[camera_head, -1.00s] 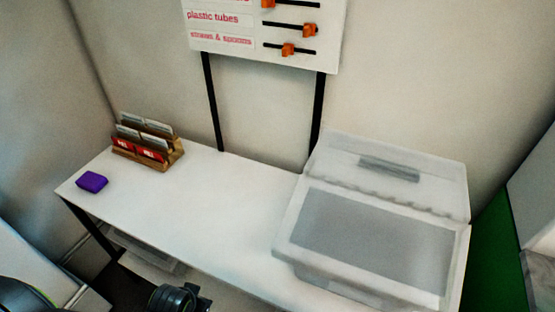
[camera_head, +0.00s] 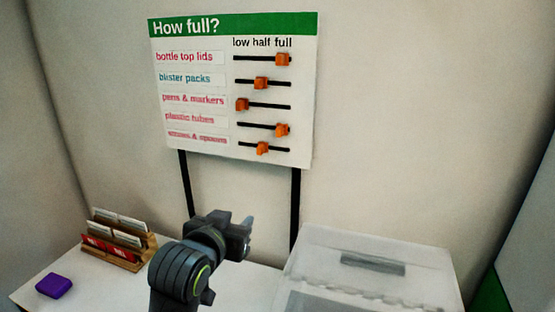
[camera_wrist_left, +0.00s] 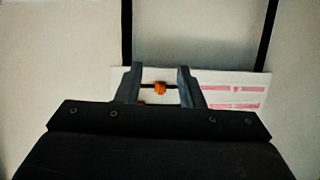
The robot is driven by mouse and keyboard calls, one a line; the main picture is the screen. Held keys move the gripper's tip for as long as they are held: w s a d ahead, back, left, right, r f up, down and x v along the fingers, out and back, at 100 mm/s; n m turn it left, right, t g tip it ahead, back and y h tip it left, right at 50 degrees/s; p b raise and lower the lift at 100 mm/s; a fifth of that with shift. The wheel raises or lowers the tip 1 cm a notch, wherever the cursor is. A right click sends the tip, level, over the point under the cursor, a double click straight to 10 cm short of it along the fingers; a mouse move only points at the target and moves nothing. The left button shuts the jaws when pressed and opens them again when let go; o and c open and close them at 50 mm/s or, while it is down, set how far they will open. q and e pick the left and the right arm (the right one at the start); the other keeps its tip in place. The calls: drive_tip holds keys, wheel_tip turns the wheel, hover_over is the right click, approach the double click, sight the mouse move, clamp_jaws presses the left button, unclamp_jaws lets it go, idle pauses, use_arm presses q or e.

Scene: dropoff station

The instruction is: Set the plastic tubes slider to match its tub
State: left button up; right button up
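In the left wrist view the board (camera_wrist_left: 235,79) appears upside down beyond my open, empty fingers (camera_wrist_left: 159,86). An orange knob, apparently of the bottom row (camera_wrist_left: 160,88), shows between them. A clear tub (camera_head: 300,301) stands at the right of the table; its label and contents cannot be read. My right gripper is not in view.
Two black posts (camera_head: 296,205) hold the board. A wooden card rack (camera_head: 150,247) and a purple block (camera_head: 54,285) are at the left of the table (camera_head: 98,291). The other knobs sit close by on neighbouring rows. The space before the board is clear.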

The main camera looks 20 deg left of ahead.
sight(277, 132)
use_arm(q)
drive_tip(key=d+r+t+h, duration=0.1)
drive_tip(key=d+r+t, duration=0.2)
drive_tip(key=r, duration=1)
drive_tip(key=w+p, duration=0.1)
drive_tip(key=w, duration=0.4)
drive_tip(key=w+p, duration=0.1)
drive_tip(key=w, duration=0.5)
drive_tip(key=w+p, duration=0.1)
drive_tip(key=w, duration=0.5)
drive_tip(key=shift+w+d, duration=0.15)
drive_tip(key=shift+d, duration=0.1)
clamp_jaws()
